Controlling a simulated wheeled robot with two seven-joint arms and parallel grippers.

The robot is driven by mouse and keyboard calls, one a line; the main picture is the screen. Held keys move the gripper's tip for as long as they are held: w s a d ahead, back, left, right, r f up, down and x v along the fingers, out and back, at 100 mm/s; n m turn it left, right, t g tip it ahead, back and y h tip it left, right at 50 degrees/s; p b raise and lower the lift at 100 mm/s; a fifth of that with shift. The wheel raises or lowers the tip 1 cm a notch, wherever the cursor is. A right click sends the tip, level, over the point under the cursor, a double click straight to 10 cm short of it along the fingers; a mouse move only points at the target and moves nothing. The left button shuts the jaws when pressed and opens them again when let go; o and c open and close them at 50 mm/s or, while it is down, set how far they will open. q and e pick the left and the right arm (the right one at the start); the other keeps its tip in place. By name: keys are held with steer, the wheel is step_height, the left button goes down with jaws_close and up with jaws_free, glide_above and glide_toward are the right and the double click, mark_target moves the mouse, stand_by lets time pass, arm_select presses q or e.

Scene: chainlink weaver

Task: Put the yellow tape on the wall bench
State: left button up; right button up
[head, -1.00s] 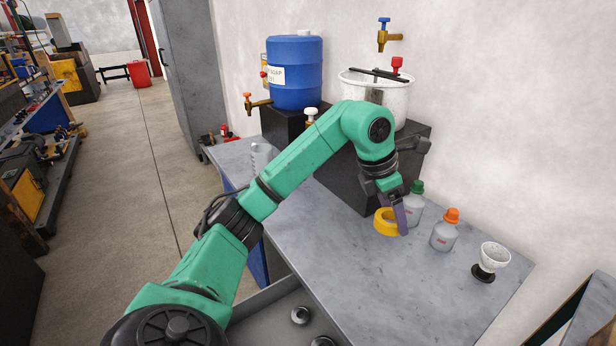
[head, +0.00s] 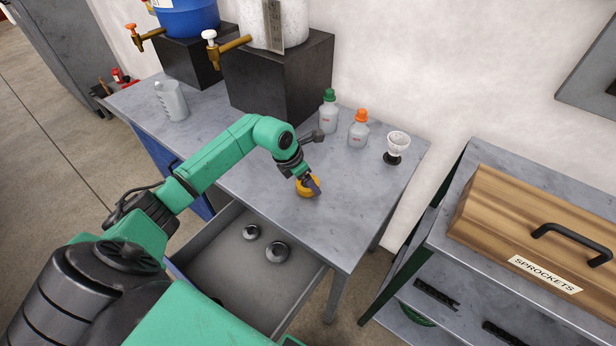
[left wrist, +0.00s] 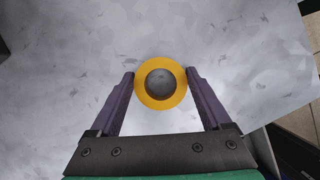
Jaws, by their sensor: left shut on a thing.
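The yellow tape (head: 305,191) is a round roll with an open middle. It is over the front part of the grey bench top (head: 250,171); I cannot tell how far above the surface. My left gripper (head: 311,186) is shut on the tape from above. In the left wrist view the tape (left wrist: 161,83) sits between the two purple fingers of the gripper (left wrist: 161,84), with grey metal behind it. My right gripper is not in view.
An open drawer (head: 236,268) is below the bench. A wooden SPROCKETS box (head: 535,225) sits on another metal bench (head: 450,257) to the right.

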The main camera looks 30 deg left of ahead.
arm_select(q)
steer(key=shift+f, duration=0.25)
steer(key=shift+w+f+b, duration=0.1)
steer(key=shift+f+b, duration=0.1)
steer(key=shift+b, duration=0.1)
steer(key=o, duration=1.2)
steer(key=shift+r, duration=0.1)
steer(key=shift+c, duration=0.2)
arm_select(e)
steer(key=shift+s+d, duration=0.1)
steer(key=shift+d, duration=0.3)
arm_select(q)
steer(key=shift+r, duration=0.1)
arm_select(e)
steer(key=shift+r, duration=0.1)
arm_select(q)
steer(key=b+v, duration=0.2)
steer(key=v, duration=1)
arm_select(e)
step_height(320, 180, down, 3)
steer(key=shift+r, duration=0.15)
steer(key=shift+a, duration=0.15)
